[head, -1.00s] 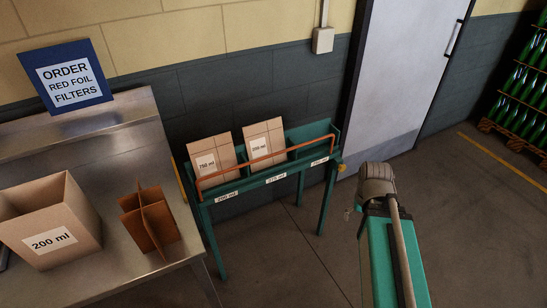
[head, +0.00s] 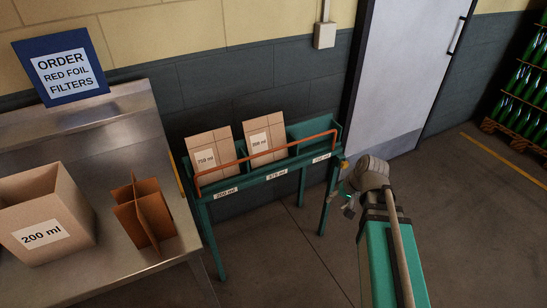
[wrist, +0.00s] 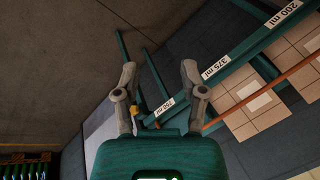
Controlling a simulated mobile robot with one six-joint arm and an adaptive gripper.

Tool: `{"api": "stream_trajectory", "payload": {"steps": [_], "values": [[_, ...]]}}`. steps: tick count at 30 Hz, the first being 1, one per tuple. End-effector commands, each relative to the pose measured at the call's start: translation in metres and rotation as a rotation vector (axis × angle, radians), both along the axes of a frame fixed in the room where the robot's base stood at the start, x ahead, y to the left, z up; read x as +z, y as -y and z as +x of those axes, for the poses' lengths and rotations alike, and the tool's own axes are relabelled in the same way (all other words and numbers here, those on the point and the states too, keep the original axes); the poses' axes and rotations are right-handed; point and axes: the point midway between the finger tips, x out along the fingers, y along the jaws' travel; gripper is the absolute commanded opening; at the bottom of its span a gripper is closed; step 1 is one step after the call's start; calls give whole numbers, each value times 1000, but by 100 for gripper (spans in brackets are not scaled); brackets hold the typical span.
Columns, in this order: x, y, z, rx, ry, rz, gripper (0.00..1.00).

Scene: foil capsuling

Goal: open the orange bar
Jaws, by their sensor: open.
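The orange bar (head: 267,156) runs along the front of the teal rack (head: 258,181), across the faces of the flat cartons. It appears closed, with its right end near a small yellow knob (head: 345,165). My gripper (head: 347,202) is just right of and below the rack's right end, open and empty. In the wrist view, the open fingers (wrist: 158,68) point toward the rack's 750 ml end. The yellow knob (wrist: 135,112) shows near the left finger, and the orange bar (wrist: 285,77) is off to the right. Nothing is gripped.
Two flat cartons (head: 212,160) (head: 265,138) stand in the rack; its right slot looks empty. A steel table (head: 165,270) at left holds an open 200 ml box (head: 45,215) and a brown divider (head: 145,210). A grey door (head: 405,75) is behind.

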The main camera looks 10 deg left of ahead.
Motion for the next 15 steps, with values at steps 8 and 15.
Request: {"api": "stream_trajectory", "payload": {"steps": [8, 15], "values": [[-21, -61, 63, -104, 98, 355, 54], [-17, -99, 113, -221, 147, 665, 54]]}}
